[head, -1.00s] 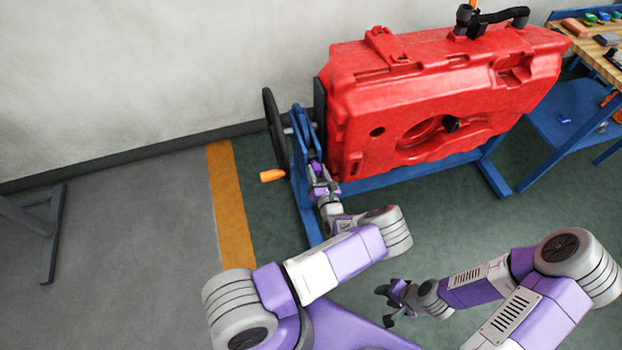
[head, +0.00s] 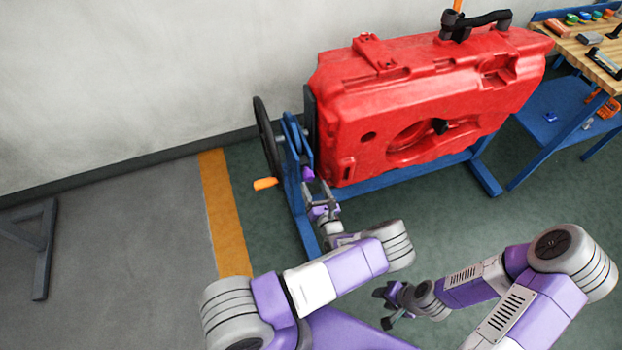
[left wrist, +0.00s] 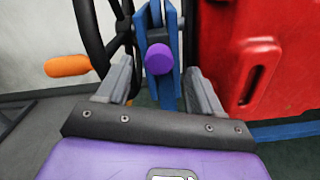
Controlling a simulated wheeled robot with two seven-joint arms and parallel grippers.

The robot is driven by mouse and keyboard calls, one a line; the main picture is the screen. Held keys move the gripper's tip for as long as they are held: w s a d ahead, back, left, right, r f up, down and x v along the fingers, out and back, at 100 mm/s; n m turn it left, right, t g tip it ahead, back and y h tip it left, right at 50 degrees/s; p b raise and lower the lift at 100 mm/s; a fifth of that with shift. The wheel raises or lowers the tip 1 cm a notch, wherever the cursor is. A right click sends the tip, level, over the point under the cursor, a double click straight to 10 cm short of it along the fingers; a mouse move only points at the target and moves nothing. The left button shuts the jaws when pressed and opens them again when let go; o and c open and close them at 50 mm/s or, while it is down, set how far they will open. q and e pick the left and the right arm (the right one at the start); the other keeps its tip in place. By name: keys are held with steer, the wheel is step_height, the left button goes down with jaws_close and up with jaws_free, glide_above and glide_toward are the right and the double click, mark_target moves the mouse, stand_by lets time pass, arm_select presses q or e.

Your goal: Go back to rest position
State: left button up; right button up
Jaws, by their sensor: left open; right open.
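My left gripper (head: 322,197) is open and empty beside the blue stand at the left end of the red tank. In the left wrist view its two fingers (left wrist: 160,85) are spread apart, with a purple knob (left wrist: 159,59) showing between and beyond them. The purple knob (head: 308,173) also shows in the head view, just above the fingertips. It appears apart from the fingers. My right gripper (head: 384,304) is open and low over the green floor, right of the left forearm, away from the stand.
The red tank (head: 400,110) is mounted on a blue stand (head: 299,190) with a black handwheel (head: 264,135) and orange handle (head: 265,184). A workbench (head: 590,60) stands at the right. Open green floor lies in front. A grey frame leg (head: 45,250) is at far left.

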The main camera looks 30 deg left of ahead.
arm_select(q)
steer(key=shift+v, duration=1.25)
steer(key=s+a+f+n+g+h, duration=0.15)
steer(key=s+f+n+g, duration=0.25)
steer(key=s+n+g, duration=0.5)
steer(key=s+a+f+n+g+h, duration=0.1)
steer(key=s+a+f+n+g, duration=0.3)
steer(key=s+g, duration=0.55)
steer(key=s+d+f+n+h, duration=0.2)
steer(key=s+d+n+h, duration=0.55)
steer(key=s+d, duration=0.2)
steer(key=w+d+r+n+t+h, duration=0.6)
steer(key=w+d+r+n+h, duration=0.1)
steer(key=n, duration=0.6)
steer(key=shift+w+d+r, duration=0.15)
steer(key=shift+w+d, duration=0.05)
steer(key=shift+d, duration=0.25)
